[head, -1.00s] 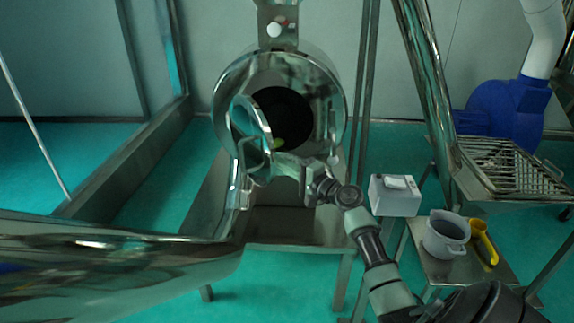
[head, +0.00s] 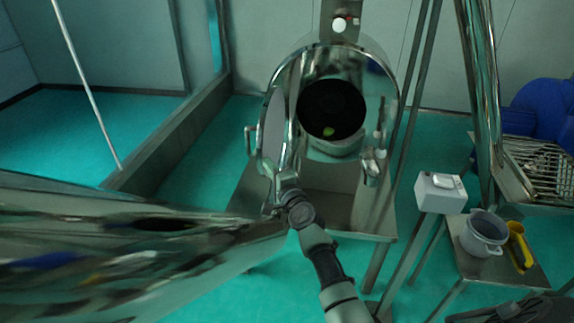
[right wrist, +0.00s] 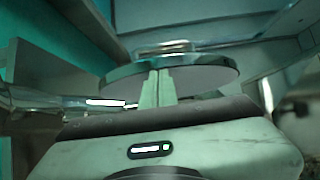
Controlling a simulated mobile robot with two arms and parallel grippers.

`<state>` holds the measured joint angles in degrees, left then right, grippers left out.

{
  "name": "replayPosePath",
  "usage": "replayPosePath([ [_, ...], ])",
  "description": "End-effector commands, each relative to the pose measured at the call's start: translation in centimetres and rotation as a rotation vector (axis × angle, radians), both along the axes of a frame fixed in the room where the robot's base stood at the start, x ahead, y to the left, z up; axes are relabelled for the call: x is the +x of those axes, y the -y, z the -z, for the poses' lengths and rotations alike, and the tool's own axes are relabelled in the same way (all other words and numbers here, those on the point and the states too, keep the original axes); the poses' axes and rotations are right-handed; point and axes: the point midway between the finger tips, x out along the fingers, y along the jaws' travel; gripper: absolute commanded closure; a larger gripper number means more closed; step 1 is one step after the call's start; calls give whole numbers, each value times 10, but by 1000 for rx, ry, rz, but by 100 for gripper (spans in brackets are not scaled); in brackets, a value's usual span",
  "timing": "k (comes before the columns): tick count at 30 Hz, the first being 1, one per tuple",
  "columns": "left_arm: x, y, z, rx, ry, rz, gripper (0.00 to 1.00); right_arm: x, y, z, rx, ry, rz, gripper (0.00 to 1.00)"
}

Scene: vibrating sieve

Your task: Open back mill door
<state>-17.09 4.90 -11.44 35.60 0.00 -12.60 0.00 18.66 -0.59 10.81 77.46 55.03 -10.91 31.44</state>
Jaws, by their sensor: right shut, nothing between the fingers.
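The back mill (head: 385,85) is a shiny steel drum with a dark round opening, seen in the head view. Its round steel door (head: 275,122) stands swung out at the left of the opening, almost edge-on. The door handle (head: 249,141) sticks out at the left; it also shows beyond the door disc in the right wrist view (right wrist: 163,47). My right gripper (head: 270,166) is at the lower part of the door, on its inner side. Its fingers (right wrist: 157,88) are shut and empty, overlapping the disc; contact is unclear. My left gripper is out of view.
A small green thing (head: 328,131) shows inside the opening. A latch (head: 371,165) sits at the drum's right. A white box (head: 440,192), a grey pot (head: 484,232) and a yellow scoop (head: 519,247) stand at right. A large shiny metal body (head: 100,240) fills the lower left.

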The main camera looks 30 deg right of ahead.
Motion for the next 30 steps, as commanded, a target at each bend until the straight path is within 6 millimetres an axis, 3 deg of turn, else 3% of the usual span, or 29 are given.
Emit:
replayPosePath([
  [9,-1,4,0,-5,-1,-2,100,17,-24,0,0,0,1,100],
  [24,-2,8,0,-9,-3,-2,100,19,-26,0,0,0,1,100],
  [30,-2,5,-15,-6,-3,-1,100,21,-27,-17,0,0,1,100],
])
